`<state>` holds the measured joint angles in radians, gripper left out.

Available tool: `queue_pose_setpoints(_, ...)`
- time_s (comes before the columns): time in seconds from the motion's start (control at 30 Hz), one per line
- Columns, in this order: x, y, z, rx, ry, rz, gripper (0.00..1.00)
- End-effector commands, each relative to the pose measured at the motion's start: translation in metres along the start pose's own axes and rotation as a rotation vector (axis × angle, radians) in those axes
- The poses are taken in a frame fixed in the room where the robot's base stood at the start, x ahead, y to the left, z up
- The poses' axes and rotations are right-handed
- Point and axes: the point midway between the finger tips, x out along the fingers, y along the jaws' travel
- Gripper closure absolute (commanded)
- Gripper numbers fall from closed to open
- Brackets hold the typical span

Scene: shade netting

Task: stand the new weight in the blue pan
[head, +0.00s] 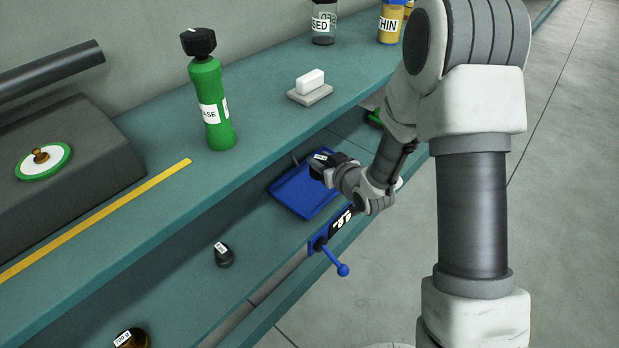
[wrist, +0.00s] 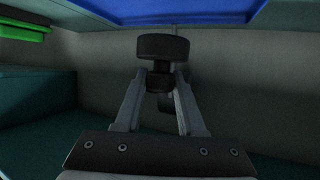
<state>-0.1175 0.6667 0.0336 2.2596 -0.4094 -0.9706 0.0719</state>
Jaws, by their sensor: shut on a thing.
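My gripper (wrist: 160,82) is shut on a black weight with a waist. The held weight (wrist: 163,46) shows large in the wrist view. In the head view it is a small dark shape with a white label (head: 320,156), partly hidden by my gripper. The blue pan (head: 291,194) is a square tray on the lower shelf. The held weight is in front of its upper right part in the head view. I cannot tell whether it touches the pan. The pan's underside or edge (wrist: 190,12) shows along the top of the wrist view.
A second black weight (head: 223,256) with a label and a brass weight (head: 132,339) stand on the lower shelf. A blue-handled lever (head: 341,268) sticks out at the front. The upper shelf holds a green bottle (head: 211,105) and a white block (head: 310,82) on a grey base.

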Motion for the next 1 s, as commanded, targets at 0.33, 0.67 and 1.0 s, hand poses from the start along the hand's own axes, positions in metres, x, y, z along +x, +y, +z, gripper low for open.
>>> queue_pose_setpoints(0.33, 0.030, -0.022, 0.010, -0.001, 0.004, 0.001, 1.00)
queue_pose_setpoints(0.67, 0.044, -0.022, 0.046, 0.000, 0.003, 0.001, 1.00)
queue_pose_setpoints(1.0, 0.045, -0.021, 0.048, 0.000, 0.004, 0.002, 1.00)
